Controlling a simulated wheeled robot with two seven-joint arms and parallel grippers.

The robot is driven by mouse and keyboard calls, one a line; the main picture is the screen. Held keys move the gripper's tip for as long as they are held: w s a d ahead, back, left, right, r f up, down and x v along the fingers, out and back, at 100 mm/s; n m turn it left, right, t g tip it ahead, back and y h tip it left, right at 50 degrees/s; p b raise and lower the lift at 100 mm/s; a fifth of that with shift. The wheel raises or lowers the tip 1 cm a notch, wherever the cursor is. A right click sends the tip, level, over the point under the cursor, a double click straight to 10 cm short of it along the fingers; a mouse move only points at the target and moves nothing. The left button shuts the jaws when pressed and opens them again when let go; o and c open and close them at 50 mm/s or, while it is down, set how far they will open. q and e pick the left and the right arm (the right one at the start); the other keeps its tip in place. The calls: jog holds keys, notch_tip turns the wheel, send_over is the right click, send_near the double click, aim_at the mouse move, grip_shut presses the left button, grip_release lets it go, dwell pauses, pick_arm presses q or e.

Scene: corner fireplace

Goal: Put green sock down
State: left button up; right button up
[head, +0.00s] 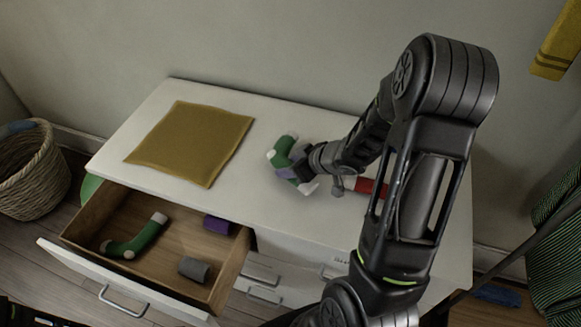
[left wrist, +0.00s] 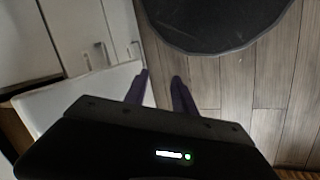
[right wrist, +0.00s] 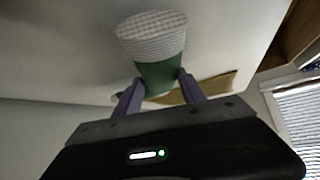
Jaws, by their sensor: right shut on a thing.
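My right gripper (head: 296,166) is shut on a green sock (head: 281,148) with white ends, at the dresser top (head: 250,205). I cannot tell whether the sock touches the dresser top. Another green sock (head: 143,238) lies in the open drawer (head: 70,240). My left gripper (left wrist: 158,82) shows only in its wrist view, open and empty, above the floor near the drawer fronts.
A mustard cloth (head: 190,142) lies flat at the left of the dresser top. A red item (head: 369,187) lies behind my right arm. A purple roll (head: 216,225) and a grey roll (head: 194,269) are in the drawer. A wicker basket (head: 30,175) stands at the left.

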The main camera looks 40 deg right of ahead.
notch_tip(320, 180, up, 16)
jog(key=p, duration=0.7)
dwell(0.4)
jog(key=shift+m+h, duration=0.4)
jog(key=shift+m, duration=0.1)
jog(key=w+a+b, duration=0.1)
jog(key=w+a, duration=0.2)
jog(key=a, duration=0.1)
jog(key=w+a+b, duration=0.1)
jog(key=w+a, duration=0.3)
jog(key=shift+w+a, duration=0.15)
jog(key=shift+a, duration=0.05)
jog(key=shift+m+h, duration=0.5)
jog(key=shift+m, duration=0.2)
jog(key=a, duration=0.3)
jog(key=w+a+r+b, duration=0.1)
jog(key=a, duration=0.2)
jog(key=w+a+b, duration=0.1)
jog(key=a, duration=0.2)
jog(key=shift+w+r, duration=0.1)
jog(key=shift+r, duration=0.15)
